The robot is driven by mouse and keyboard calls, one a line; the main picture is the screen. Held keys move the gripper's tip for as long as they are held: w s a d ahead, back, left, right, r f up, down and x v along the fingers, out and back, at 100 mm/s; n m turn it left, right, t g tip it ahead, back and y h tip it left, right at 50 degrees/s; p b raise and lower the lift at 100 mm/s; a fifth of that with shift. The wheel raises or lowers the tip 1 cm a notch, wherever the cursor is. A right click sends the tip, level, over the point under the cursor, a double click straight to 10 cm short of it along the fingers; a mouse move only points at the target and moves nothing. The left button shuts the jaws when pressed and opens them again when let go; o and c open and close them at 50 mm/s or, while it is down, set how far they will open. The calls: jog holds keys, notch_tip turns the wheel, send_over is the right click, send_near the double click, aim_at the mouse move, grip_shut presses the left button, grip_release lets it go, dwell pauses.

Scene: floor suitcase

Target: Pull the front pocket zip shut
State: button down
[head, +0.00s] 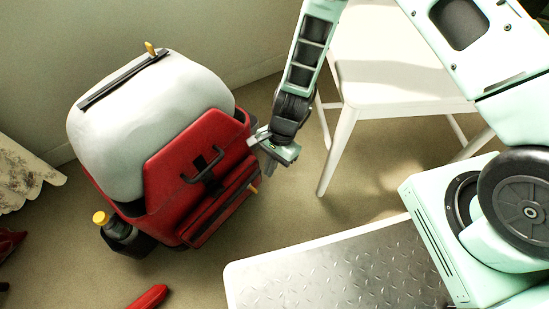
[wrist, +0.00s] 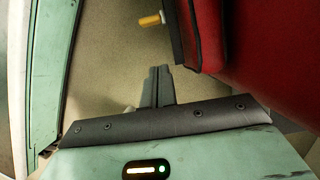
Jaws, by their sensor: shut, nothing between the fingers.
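The red and white suitcase (head: 158,125) stands on the floor at left in the head view. Its red front pocket (head: 222,212) has a dark zip track, with a yellow pull tab (head: 254,189) near the right end. In the wrist view the yellow tab (wrist: 151,20) sticks out from the dark track beside the red fabric (wrist: 270,55). My gripper (head: 268,164) is beside the suitcase's right side, above the tab in the picture. Its fingers (wrist: 159,72) are together and empty, apart from the tab. How far open the zip is cannot be told.
A second yellow tab (head: 150,48) stands on the suitcase's top strip. A dark bottle with a yellow cap (head: 101,217) is at its left side. A white chair (head: 385,85) stands at right. A metal-topped platform (head: 330,275) is in front. Bare floor lies between.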

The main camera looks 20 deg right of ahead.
aim_at(253, 189)
jog(key=shift+s+a+f+b, duration=0.1)
jog(key=shift+s+a+b, duration=0.5)
jog(key=shift+a, duration=0.3)
jog(key=shift+s+a+f+b, duration=0.1)
jog(key=shift+s+a+b, duration=0.3)
jog(key=shift+s+a, duration=0.35)
jog(key=shift+a, duration=0.1)
jog(key=s+a, duration=0.1)
jog(key=a, duration=0.1)
jog(key=s+a+p, duration=0.1)
jog(key=a, duration=0.1)
jog(key=shift+s, duration=0.35)
jog(key=shift+d+p, duration=0.15)
jog(key=shift+p, duration=0.15)
